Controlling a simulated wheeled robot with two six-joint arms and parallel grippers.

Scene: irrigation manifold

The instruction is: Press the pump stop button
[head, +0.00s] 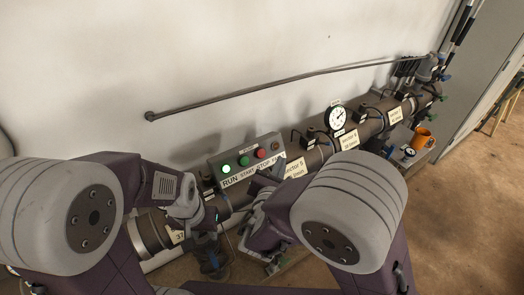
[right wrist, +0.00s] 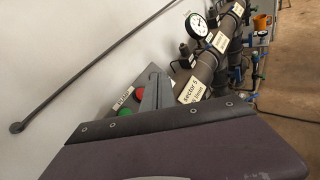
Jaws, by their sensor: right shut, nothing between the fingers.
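The control panel (head: 243,177) is a grey box with RUN, START, STOP and a partly hidden last label. Its RUN lamp (head: 226,169) is bright green, and the green start button (head: 244,160) is beside it. The red stop button (head: 260,154) also shows in the right wrist view (right wrist: 139,92). My right gripper (head: 272,174) is shut and empty, just in front of the panel's right part. In the right wrist view its fingers (right wrist: 154,85) appear just right of the red button; contact cannot be told. My left gripper (head: 211,214) is low, left of the panel; its fingers are unclear.
A thin rod (head: 270,85) is on the wall above. An orange cup (head: 422,138) stands at the far right. Open floor lies to the right.

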